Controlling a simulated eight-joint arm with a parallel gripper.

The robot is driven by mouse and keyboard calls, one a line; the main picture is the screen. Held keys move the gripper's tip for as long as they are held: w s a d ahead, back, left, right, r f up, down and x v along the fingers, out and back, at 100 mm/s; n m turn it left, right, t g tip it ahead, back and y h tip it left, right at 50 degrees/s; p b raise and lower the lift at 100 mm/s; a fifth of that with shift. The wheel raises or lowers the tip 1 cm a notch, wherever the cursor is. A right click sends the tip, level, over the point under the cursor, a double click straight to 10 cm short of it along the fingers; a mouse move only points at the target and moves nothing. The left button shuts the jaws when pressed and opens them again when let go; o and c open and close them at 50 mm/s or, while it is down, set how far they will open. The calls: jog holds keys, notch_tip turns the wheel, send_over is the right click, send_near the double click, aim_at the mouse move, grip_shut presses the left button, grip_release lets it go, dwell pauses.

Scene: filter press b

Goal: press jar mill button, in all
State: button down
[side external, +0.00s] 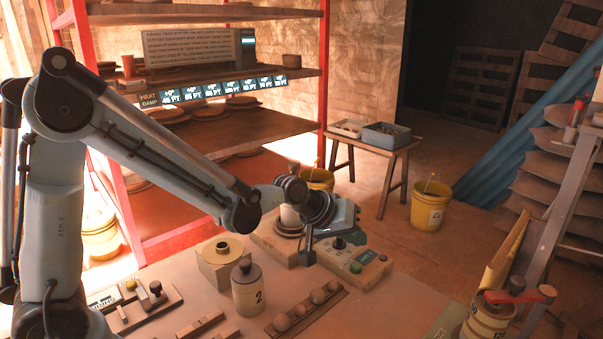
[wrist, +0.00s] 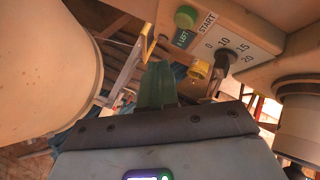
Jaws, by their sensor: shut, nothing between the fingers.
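The jar mill's beige base (side external: 384,268) stands on the table below my gripper. Its front panel carries a round green button (side external: 356,267) and a dark dial (side external: 338,243). In the wrist view the green button (wrist: 186,16) sits beside a START label, and the dial (wrist: 226,60) has a scale from 0 to 20. My gripper (side external: 307,259) is shut and empty, pointing down at the left of the panel. Its green fingers (wrist: 158,66) are apart from the button in the wrist view. A cream jar (side external: 290,218) is partly hidden behind my wrist.
A cream bottle marked 2 (side external: 247,290) and a rack of round balls (side external: 308,311) stand in front of the mill. A beige block with a yellow ring (side external: 222,250) is to the left. Yellow buckets (side external: 430,208) stand on the floor behind.

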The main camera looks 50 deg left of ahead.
aim_at(352, 266)
jog(key=shift+f, duration=1.7)
jog(key=shift+f, duration=0.1)
dwell(0.7)
jog(key=shift+f, duration=0.35)
